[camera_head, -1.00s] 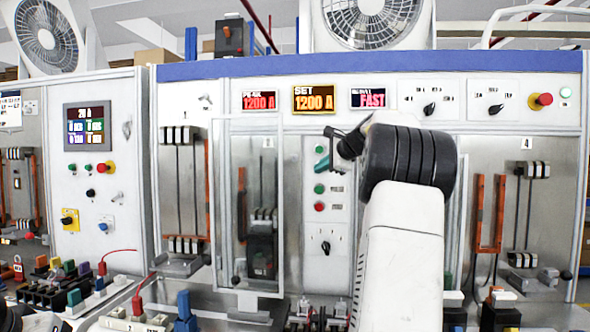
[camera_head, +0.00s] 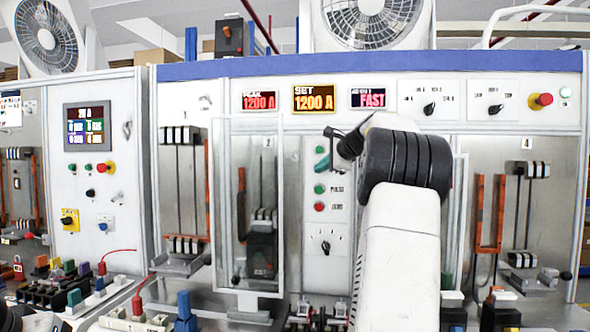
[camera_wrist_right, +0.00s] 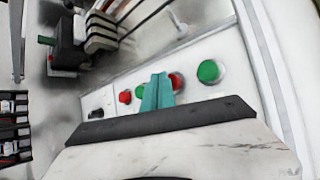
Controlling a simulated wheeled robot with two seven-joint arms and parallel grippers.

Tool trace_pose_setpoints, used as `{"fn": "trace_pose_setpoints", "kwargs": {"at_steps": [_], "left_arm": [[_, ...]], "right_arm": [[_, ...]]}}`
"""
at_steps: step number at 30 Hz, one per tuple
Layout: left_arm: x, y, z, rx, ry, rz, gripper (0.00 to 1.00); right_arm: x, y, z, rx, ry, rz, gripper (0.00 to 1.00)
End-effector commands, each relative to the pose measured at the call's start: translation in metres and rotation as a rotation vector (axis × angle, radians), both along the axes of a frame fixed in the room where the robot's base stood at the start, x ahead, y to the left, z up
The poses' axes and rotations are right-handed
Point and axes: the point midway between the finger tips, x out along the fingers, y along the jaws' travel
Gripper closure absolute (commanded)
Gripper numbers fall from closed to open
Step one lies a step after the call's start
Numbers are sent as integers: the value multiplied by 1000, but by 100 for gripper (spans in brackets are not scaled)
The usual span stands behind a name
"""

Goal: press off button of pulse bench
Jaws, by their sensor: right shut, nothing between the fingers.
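The pulse bench (camera_head: 370,66) is the wide grey cabinet with a blue top strip and lit displays. Its narrow button panel shows a green button (camera_head: 320,149) at the top, then a green one (camera_head: 319,188) and a red one (camera_head: 319,207) lower down. In the right wrist view, an upper red button (camera_wrist_right: 177,82) lies beside the upper green one (camera_wrist_right: 208,71), partly covered by my fingers. My right gripper (camera_head: 322,165) is shut and empty, its teal fingertips (camera_wrist_right: 158,91) in front of the panel at that red button. Contact cannot be told.
A clear framed door (camera_head: 217,200) stands left of the panel. A rotary knob (camera_head: 326,246) is below the buttons. A red-and-yellow emergency knob (camera_head: 541,101) is at the upper right. Plugs and cables crowd the front ledge.

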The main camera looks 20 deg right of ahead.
Motion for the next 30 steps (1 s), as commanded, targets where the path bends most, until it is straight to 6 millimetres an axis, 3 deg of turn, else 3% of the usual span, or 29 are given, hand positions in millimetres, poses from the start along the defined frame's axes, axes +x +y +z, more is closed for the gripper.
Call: {"fn": "trace_pose_setpoints", "kwargs": {"at_steps": [30], "left_arm": [[0,0,0,0,0,0,64]], "right_arm": [[7,-4,0,-1,1,1,100]]}}
